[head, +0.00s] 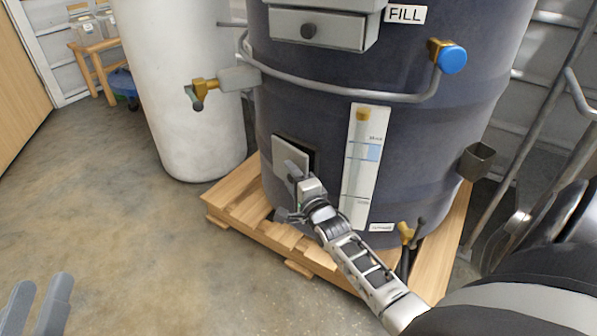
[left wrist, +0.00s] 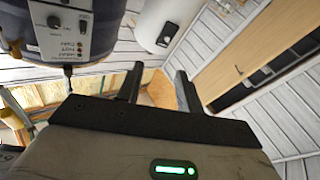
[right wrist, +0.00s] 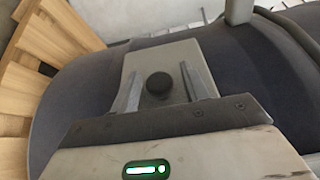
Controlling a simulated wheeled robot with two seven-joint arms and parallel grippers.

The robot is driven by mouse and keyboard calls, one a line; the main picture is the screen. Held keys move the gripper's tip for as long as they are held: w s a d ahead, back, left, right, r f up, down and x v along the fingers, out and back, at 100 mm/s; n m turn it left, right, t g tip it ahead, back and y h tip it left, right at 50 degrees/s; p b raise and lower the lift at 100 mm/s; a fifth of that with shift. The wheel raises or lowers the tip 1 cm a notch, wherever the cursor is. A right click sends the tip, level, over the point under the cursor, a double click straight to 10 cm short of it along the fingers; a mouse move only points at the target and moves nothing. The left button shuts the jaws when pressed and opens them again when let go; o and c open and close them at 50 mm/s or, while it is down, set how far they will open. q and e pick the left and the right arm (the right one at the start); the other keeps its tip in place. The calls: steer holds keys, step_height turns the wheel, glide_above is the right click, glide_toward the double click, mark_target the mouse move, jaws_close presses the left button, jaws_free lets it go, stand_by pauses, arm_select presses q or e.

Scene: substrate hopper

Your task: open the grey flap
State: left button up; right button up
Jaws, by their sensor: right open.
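The grey flap (head: 283,151) is on the lower front of the dark tank. A dark strip shows along its right side; I cannot tell whether it is ajar. My right gripper (head: 290,193) is in front of the flap, partly covering it. In the right wrist view the flap (right wrist: 160,58) has a round dark knob (right wrist: 158,84) between the spread fingers of my right gripper (right wrist: 160,85), with gaps on both sides. My left gripper (head: 40,300) is open and empty at the lower left, far from the tank; its fingers also show apart in the left wrist view (left wrist: 158,85).
The dark tank (head: 410,140) stands on a wooden pallet (head: 235,213). A grey pipe, a blue-knobbed valve (head: 453,59), a level gauge (head: 362,150) and a small brass tap (head: 407,232) surround the flap area. A white tank (head: 185,80) stands to the left. The floor at left is clear.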

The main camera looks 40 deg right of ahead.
arm_select(q)
steer(key=f+g+p, duration=0.1)
steer(key=s+f+n+g+y+p, duration=0.1)
steer(key=f+p, duration=0.1)
steer(key=s+f+g+y+p, duration=0.1)
steer(key=p, duration=0.1)
steer(key=shift+f+g, duration=0.3)
steer(key=shift+f, duration=0.1)
arm_select(e)
steer(key=v, duration=1.5)
steer(key=shift+s, duration=0.4)
